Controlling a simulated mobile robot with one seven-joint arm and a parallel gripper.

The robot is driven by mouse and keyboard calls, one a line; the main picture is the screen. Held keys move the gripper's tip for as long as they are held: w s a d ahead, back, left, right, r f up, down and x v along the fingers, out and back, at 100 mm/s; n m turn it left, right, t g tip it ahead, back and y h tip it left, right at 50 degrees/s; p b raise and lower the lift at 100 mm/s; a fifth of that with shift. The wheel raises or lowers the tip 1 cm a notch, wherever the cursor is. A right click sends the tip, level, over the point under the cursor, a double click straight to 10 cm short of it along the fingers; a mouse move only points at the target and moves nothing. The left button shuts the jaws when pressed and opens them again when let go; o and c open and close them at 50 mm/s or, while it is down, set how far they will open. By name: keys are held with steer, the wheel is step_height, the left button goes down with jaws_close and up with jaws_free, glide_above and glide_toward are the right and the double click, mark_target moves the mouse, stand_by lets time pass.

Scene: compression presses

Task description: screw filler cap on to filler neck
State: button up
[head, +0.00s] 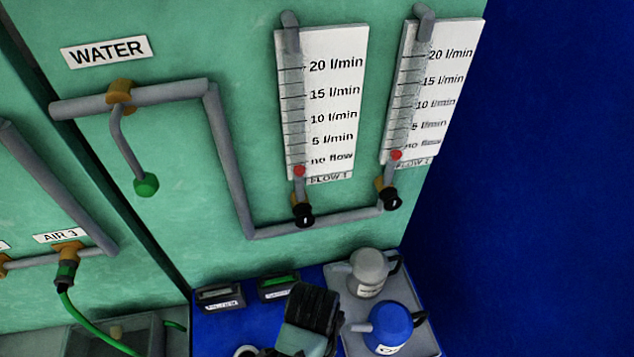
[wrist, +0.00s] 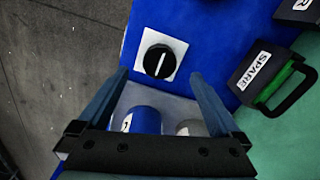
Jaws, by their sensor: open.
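No filler cap or filler neck can be made out for certain. In the wrist view a round black piece (wrist: 158,60) with a white bar lies on a white square plate (wrist: 179,47) on a blue surface. I cannot tell whether it is the cap or a knob. My gripper (wrist: 158,77) is open, its two fingers apart on either side of this view, with nothing gripped. The black piece shows just beyond and between the fingertips. In the head view my dark wrist and gripper (head: 308,322) are at the bottom, with the fingertips not clear.
A blue can (head: 391,327) and a grey can (head: 369,271) stand on a grey tray (head: 425,339) right of my gripper. Two labelled dark boxes (head: 220,297) (head: 279,286) sit behind. Water pipes (head: 230,160) and flow gauges (head: 325,105) line the green wall.

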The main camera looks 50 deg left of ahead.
steer(key=shift+w+f, duration=0.15)
steer(key=shift+f, duration=0.7)
steer(key=shift+s+f+p, duration=0.2)
steer(key=shift+f+p, duration=0.1)
steer(key=shift+f, duration=0.25)
step_height(320, 180, down, 4)
steer(key=shift+w+f, duration=0.1)
steer(key=c, duration=1.6)
